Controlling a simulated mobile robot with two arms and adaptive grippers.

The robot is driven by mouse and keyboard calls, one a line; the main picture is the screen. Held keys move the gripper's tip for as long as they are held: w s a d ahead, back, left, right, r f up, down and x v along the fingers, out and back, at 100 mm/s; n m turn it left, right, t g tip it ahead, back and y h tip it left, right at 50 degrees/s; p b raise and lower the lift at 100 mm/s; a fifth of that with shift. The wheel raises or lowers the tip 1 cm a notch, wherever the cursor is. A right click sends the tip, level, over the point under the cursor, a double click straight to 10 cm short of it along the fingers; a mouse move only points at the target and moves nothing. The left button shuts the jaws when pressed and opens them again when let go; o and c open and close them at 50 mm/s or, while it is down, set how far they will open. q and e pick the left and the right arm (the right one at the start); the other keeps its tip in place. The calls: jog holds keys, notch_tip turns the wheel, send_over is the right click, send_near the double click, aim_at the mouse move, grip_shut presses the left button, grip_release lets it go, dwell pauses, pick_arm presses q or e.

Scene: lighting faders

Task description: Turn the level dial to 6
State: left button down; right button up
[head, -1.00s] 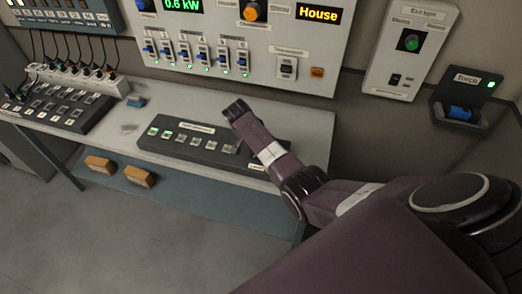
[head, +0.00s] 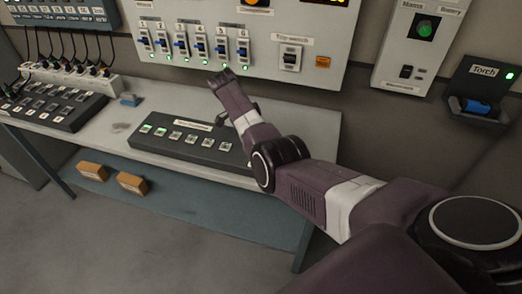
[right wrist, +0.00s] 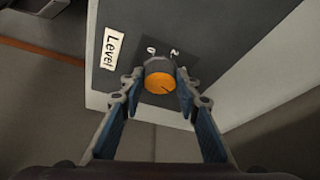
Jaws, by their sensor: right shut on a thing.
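The level dial (right wrist: 160,78) shows in the right wrist view as a round knob with an orange face and a dark pointer line toward its lower right edge. It sits on a dark panel beside a white "Level" label (right wrist: 113,48). Two small white marks show above the knob; I cannot read them surely. My right gripper (right wrist: 160,88) is shut on the dial, one finger on each side. In the head view my right arm reaches over the desk; I cannot make out the dial there. My left gripper is in neither view.
A dark button box (head: 190,142) lies on the grey desk (head: 85,143) by my arm. A wall panel with several faders (head: 200,48) stands behind. A torch holder (head: 480,105) and a mains panel (head: 415,50) are at the right. Orange blocks (head: 131,183) are below.

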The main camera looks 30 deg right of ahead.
jog(key=shift+m+b, duration=0.3)
jog(key=shift+b, duration=0.05)
jog(key=shift+r, duration=0.1)
jog(key=o, duration=1.2)
jog(key=shift+c, duration=0.2)
jog(key=v, duration=1.2)
jog(key=shift+w+d, duration=0.15)
